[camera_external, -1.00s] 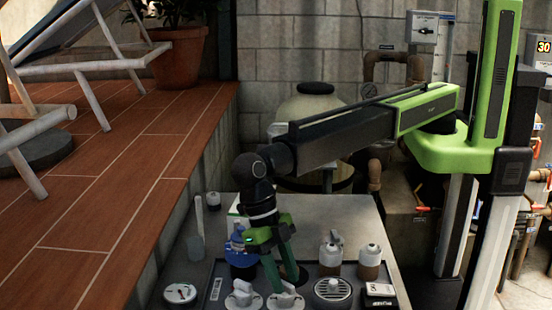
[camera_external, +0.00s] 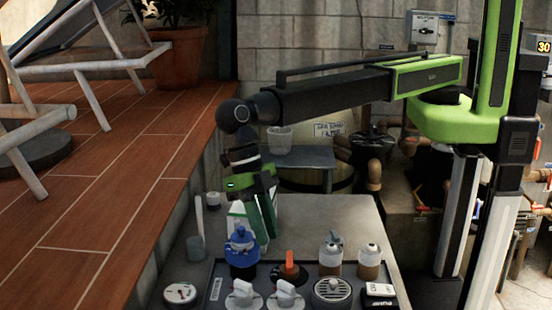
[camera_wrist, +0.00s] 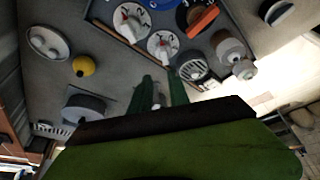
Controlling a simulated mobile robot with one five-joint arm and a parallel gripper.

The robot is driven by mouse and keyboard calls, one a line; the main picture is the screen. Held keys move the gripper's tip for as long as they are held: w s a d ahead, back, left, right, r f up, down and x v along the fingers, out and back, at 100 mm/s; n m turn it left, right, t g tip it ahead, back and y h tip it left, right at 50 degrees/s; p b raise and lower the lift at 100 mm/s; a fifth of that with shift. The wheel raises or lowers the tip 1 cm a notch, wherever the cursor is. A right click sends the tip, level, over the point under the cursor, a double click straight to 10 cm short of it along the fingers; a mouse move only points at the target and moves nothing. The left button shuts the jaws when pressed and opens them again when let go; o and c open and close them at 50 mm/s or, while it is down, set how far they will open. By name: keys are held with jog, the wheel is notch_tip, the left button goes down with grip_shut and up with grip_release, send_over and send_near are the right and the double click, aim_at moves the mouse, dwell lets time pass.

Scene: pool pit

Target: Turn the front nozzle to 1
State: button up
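Two white round nozzles with upright grips stand side by side at the front of the dark tray (camera_external: 345,268), a left one (camera_external: 240,296) and a right one (camera_external: 285,296). In the wrist view both show red marks around their dials, one (camera_wrist: 131,22) higher up and the other (camera_wrist: 162,45) nearer my fingers. I cannot read their settings or tell which is the front one. My gripper (camera_external: 268,230) hangs above and behind them, touching neither. In the wrist view its green fingers (camera_wrist: 162,92) are apart with nothing between them.
A gauge (camera_external: 180,293) is at left.

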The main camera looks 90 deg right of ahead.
aim_at(283, 288)
jog(key=s+d+t+y+b, duration=0.2)
jog(key=s+d, duration=0.1)
jog(key=shift+s+f+y, duration=0.1)
jog(key=shift+f+y, duration=0.3)
grip_shut()
jog(key=shift+m+t+y, duration=0.6)
jog(key=shift+y, duration=0.1)
jog(key=d+f+b, duration=0.1)
jog(key=s+d+b, duration=0.1)
jog(key=d+b, duration=0.1)
jog(key=d+f+b, duration=0.1)
jog(key=shift+s+d+f, duration=0.3)
jog(key=shift+s+d, duration=0.1)
jog(key=shift+w+f+b, duration=0.1)
jog(key=shift+w+b, duration=0.2)
jog(key=shift+w, duration=0.15)
jog(key=b+x, duration=0.8)
jog(key=x, duration=0.2)
